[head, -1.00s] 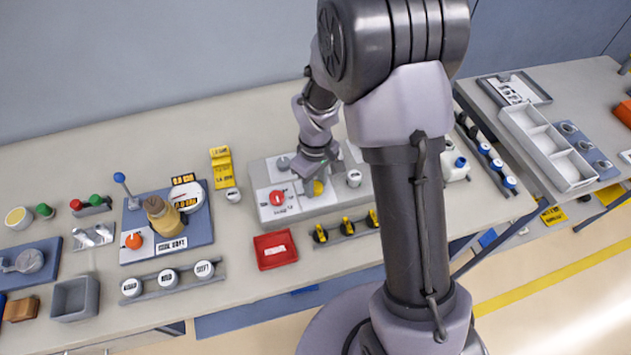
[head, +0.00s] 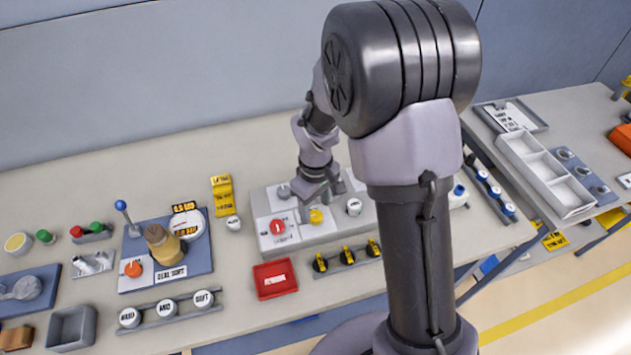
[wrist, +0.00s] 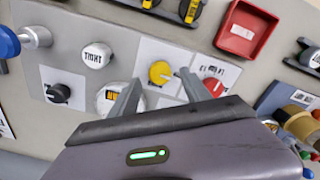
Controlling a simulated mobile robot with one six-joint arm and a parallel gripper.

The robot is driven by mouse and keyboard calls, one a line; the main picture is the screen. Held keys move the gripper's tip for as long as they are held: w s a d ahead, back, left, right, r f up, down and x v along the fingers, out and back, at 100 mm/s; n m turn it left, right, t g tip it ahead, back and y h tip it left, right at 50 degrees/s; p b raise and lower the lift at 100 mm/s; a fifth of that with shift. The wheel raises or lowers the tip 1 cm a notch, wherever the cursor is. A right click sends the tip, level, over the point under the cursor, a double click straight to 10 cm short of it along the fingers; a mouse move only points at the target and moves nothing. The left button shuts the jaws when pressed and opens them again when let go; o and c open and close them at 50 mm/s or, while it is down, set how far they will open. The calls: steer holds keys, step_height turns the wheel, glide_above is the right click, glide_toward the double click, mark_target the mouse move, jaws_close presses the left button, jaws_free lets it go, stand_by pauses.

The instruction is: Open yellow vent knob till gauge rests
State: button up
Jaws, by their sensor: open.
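The yellow vent knob (head: 316,217) sits on a white plate of the grey panel, below my gripper (head: 318,193) in the head view. In the wrist view the yellow knob (wrist: 161,72) shows a pale bar across its face. My gripper (wrist: 158,80) is open, with its fingertips to either side of the knob and nothing held; I cannot tell whether they touch it. A round white dial with a yellow label (wrist: 108,97), probably the gauge, is partly hidden behind the left finger, and its needle cannot be read.
A red knob (wrist: 213,87) is close to the right finger. A white knob (wrist: 97,56) and a black knob (wrist: 58,93) are to the left. A red tray (head: 275,279) and a rail of yellow-and-black parts (head: 347,257) lie in front of the panel.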

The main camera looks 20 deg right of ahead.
mark_target(316, 216)
step_height(316, 216, up, 15)
steer(key=p, duration=0.3)
steer(key=shift+f+p, duration=0.2)
steer(key=shift+p, duration=0.15)
steer(key=s+a+m+t+y+b, duration=0.1)
steer(key=s+a+m+t+b, duration=0.1)
steer(key=s+m+b, duration=0.3)
steer(key=s+a+r+m+t+y+b, duration=0.1)
steer(key=s+m+t+b, duration=0.2)
steer(key=s, duration=1.1)
steer(key=m+b, duration=0.2)
steer(key=b, duration=0.2)
steer(key=shift+a+r+t, duration=0.2)
steer(key=shift+a+t, duration=0.2)
stand_by(0.6)
